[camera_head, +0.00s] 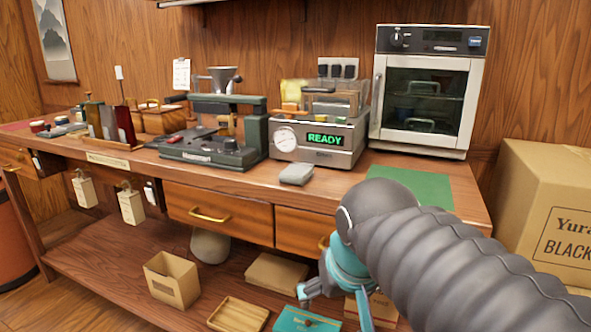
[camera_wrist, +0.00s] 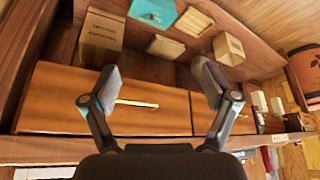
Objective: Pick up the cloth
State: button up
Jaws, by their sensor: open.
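A small grey folded pad that looks like the cloth (camera_head: 296,173) lies flat on the wooden bench top, in front of the steel machine with the READY display. I cannot make it out for certain in the wrist view. My gripper (camera_head: 333,300) is low in front of the bench, below the top and to the right of the cloth, apart from it. In the wrist view my gripper (camera_wrist: 159,84) has its two fingers spread wide, with nothing between them. A drawer front with a brass handle (camera_wrist: 138,103) shows beyond the fingers.
The READY machine (camera_head: 318,148), a dark press (camera_head: 212,150) and a white oven (camera_head: 422,95) stand behind. A green mat (camera_head: 415,184) lies to the right. The lower shelf holds boxes and a wooden tray (camera_head: 238,315). A large carton (camera_head: 548,205) stands at right.

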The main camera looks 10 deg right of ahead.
jog(key=w+r+m+h, duration=0.1)
jog(key=w+r+m, duration=0.2)
jog(key=w+r, duration=1.15)
jog(key=m+g+h, duration=0.1)
jog(key=m+g, duration=0.1)
jog(key=m, duration=0.1)
send_near(300, 166)
notch_tip(300, 166, down, 3)
jog(key=shift+d+f+b, duration=0.1)
jog(key=shift+f+b, duration=0.05)
jog(key=shift+b, duration=0.9)
jog(key=shift+w+d+b+x, duration=0.1)
jog(key=shift+w+b+x, duration=0.1)
jog(key=shift+x, duration=0.8)
jog(key=shift+w+d+b+x, duration=0.1)
jog(key=shift+b+x, duration=0.1)
jog(key=shift+x, duration=0.85)
jog(key=shift+w+b+x, duration=0.1)
jog(key=shift+b+x, duration=0.1)
jog(key=shift+x, duration=0.8)
jog(key=shift+r+t+h, duration=0.2)
jog(key=shift+t+h, duration=0.1)
jog(key=c, duration=1.1)
jog(key=shift+r, duration=0.1)
